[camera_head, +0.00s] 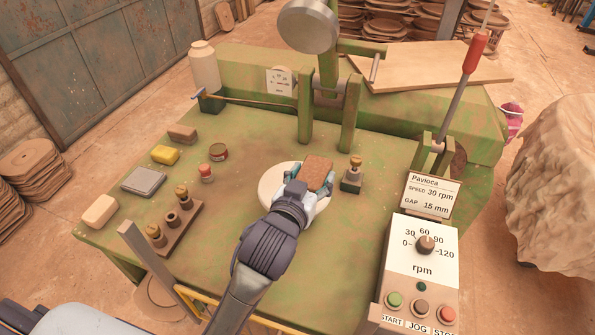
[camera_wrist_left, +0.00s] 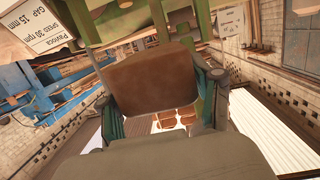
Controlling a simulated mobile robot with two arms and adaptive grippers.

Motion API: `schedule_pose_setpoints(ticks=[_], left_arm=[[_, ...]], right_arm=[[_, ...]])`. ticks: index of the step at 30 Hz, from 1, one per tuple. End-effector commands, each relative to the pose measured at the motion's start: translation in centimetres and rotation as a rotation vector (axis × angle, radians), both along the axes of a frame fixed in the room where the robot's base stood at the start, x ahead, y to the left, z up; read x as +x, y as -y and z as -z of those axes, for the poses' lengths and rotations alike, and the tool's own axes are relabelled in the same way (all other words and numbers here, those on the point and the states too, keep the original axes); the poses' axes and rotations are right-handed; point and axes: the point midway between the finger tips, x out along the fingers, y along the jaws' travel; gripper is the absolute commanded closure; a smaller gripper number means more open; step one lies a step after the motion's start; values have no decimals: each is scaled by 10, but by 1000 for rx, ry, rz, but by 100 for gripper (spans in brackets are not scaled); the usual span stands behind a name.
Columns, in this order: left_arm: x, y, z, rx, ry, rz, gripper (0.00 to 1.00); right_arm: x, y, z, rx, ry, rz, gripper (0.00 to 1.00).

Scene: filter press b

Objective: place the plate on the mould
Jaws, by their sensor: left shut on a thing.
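My left gripper (camera_head: 305,185) reaches over the green table and is shut on a brown rectangular plate (camera_head: 318,171). In the left wrist view the plate (camera_wrist_left: 158,78) sits between the two fingers of the gripper (camera_wrist_left: 163,100), its broad brown face toward the camera. A pale round disc (camera_head: 270,186), which may be the mould, lies on the table beneath the gripper, partly hidden by it. The plate overlaps the disc's right side in the head view; I cannot tell whether they touch. My right gripper is not in view.
A small brass-knobbed block (camera_head: 351,178) stands just right of the plate. A rack of brass-knobbed pieces (camera_head: 170,232), a yellow block (camera_head: 165,155) and small tins (camera_head: 218,152) are left. Green press posts (camera_head: 305,110) rise behind; a control panel (camera_head: 422,265) stands front right.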

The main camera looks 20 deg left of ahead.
Motion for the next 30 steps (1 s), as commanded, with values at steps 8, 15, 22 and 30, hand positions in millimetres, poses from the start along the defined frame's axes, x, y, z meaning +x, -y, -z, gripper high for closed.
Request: schedule_pose_setpoints(ticks=[8, 15, 22, 30], left_arm=[[47, -42, 34, 4, 2, -1, 92], [66, -57, 50, -2, 5, 1, 92], [66, -58, 79, -3, 1, -1, 92], [66, -57, 91, -2, 6, 0, 92]], right_arm=[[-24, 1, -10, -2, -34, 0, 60], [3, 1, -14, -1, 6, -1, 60], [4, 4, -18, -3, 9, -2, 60], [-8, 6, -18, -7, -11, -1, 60]])
